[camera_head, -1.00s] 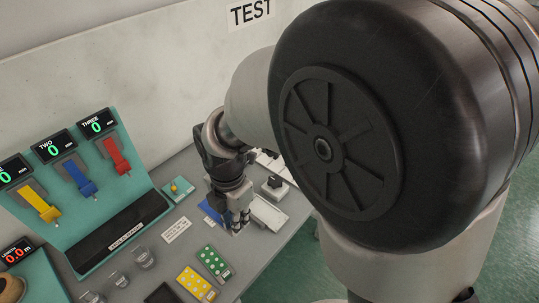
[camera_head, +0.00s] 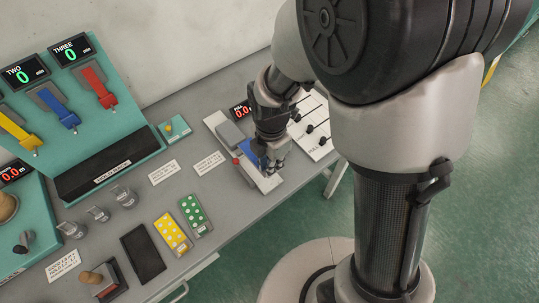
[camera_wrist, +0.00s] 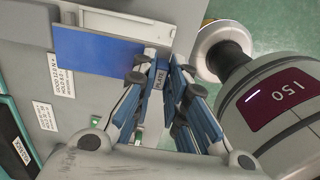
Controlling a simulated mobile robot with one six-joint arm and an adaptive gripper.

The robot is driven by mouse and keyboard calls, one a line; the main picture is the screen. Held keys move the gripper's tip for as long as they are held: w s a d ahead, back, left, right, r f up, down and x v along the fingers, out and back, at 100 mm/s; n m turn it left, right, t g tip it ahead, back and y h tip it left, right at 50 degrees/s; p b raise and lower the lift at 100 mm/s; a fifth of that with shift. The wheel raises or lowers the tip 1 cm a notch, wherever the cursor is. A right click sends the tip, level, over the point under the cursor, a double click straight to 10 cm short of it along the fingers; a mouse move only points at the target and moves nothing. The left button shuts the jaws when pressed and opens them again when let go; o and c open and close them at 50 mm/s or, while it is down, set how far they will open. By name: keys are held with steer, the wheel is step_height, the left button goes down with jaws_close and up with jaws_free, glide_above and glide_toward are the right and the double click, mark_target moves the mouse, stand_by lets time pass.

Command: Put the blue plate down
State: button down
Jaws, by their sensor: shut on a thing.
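The blue plate (camera_wrist: 95,52) is a flat rectangle, seen left of my gripper (camera_wrist: 162,75) in the wrist view. The fingers are shut on its narrow end, which carries a label reading "PLATE". In the head view, part of the blue plate (camera_head: 249,153) shows beside my gripper (camera_head: 273,160), over the pale tester base (camera_head: 271,184) with a grey block (camera_head: 230,134) at its far end. My gripper hides the rest of the plate. I cannot tell whether the plate touches the base.
A red display (camera_head: 241,112) stands behind the base, and a white panel with black knobs (camera_head: 312,128) is to its right. White label cards (camera_head: 208,163) lie to the left. Green (camera_head: 195,215) and yellow (camera_head: 172,234) dotted pieces lie nearer the front edge.

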mark_target(271, 183)
step_height(271, 183, down, 8)
steer(key=shift+b, duration=1.1)
steer(key=shift+r, duration=0.15)
steer(key=c, duration=2.1)
jaws_free()
steer(key=shift+f, duration=0.2)
steer(key=o, duration=0.5)
